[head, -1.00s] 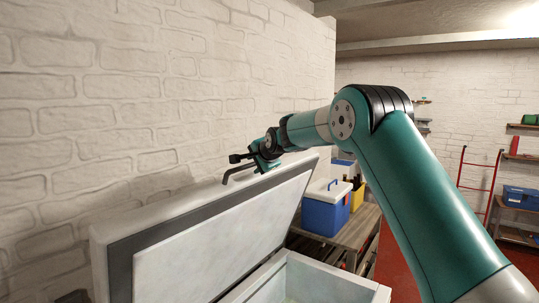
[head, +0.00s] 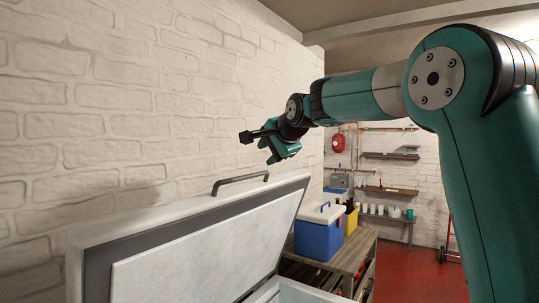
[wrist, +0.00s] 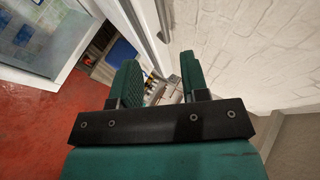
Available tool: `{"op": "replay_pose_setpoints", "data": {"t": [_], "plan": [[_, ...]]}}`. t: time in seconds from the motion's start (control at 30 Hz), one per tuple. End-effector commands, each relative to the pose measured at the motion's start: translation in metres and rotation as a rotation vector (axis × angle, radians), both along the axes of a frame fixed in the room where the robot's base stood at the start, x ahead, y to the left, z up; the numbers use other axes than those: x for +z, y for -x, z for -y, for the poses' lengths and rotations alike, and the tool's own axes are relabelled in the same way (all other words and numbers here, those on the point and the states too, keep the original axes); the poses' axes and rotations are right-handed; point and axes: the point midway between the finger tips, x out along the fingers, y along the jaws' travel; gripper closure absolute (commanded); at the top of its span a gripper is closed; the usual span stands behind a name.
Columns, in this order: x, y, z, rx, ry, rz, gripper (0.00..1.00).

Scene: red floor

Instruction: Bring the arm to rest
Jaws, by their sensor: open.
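My gripper (head: 284,154) is in the air above the raised lid of a white chest freezer, in front of the brick wall. The lid (head: 200,245) stands tilted open, with a dark handle (head: 240,183) on its top edge. The gripper is apart from the handle, above and to its right. In the wrist view my two green fingers (wrist: 160,78) are spread with nothing between them. Only a little of the freezer body shows at the bottom of the head view.
A blue and white cooler box (head: 318,232) and a yellow container (head: 350,218) stand on a wooden bench (head: 345,265) behind the lid. Wall shelves (head: 388,190) line the far wall. The red floor (head: 415,275) is open on the right. The white brick wall (head: 120,110) is close on the left.

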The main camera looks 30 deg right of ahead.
Motion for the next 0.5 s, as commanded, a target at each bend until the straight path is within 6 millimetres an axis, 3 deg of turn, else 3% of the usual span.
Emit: {"op": "replay_pose_setpoints", "data": {"t": [0.37,0.5], "plan": [[-0.001,0.0,-0.001,0.003,0.002,-0.001,0.58],[-0.02,0.014,-0.024,0.09,0.054,-0.048,0.58]]}}
